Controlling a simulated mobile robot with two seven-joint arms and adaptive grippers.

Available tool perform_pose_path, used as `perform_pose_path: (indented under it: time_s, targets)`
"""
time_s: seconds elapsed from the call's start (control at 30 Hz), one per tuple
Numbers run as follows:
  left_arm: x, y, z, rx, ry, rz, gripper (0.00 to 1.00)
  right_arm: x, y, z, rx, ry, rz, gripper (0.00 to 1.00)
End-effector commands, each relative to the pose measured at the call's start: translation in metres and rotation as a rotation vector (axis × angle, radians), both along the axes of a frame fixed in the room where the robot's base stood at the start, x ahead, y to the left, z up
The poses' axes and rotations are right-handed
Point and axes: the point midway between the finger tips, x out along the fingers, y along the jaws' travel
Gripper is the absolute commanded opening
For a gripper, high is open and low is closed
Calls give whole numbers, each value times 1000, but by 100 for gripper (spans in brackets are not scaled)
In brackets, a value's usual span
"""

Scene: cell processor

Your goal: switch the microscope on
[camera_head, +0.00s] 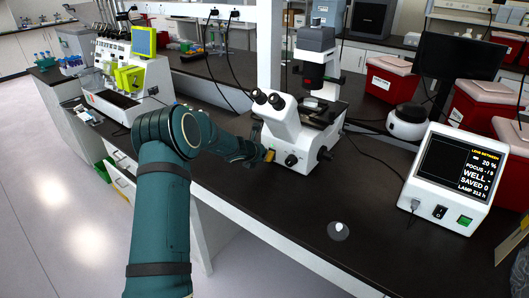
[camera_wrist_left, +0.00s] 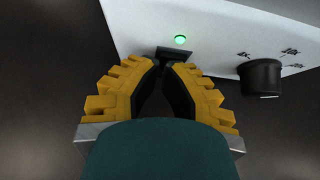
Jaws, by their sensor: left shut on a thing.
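The white microscope (camera_head: 287,124) stands on the dark bench, its black eyepieces (camera_head: 268,98) facing my left arm. My left gripper (camera_head: 268,155) is at the lower left side of its base. In the left wrist view, the yellow-backed fingers of the gripper (camera_wrist_left: 172,63) close together at a small black switch (camera_wrist_left: 176,53) on the white base. The fingertips hide part of the switch. A green light (camera_wrist_left: 180,39) glows just above it. A black knob (camera_wrist_left: 262,78) with markings sits to the right. My right gripper is not in view.
A white control box (camera_head: 452,208) with a lit text screen stands at the right. A dark monitor (camera_head: 458,68) and red bins (camera_head: 388,80) stand behind it. A small round grey object (camera_head: 338,232) lies at the front. A white instrument (camera_head: 122,75) stands at the left.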

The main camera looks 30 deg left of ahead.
Motion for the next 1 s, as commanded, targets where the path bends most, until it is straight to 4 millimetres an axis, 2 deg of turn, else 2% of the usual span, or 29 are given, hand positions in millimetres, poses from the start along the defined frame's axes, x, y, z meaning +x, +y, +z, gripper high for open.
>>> perform_pose_path:
  time_s: [0.17, 0.53, 1.0]
  targets:
    - [0, 0, -1, 0, 1, 0, 0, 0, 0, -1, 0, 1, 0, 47]
    - [0, 0, 15, -1, 0, 1, 0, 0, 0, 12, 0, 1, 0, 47]
    - [-1, 0, 14, -1, 0, 1, 0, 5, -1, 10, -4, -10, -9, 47]
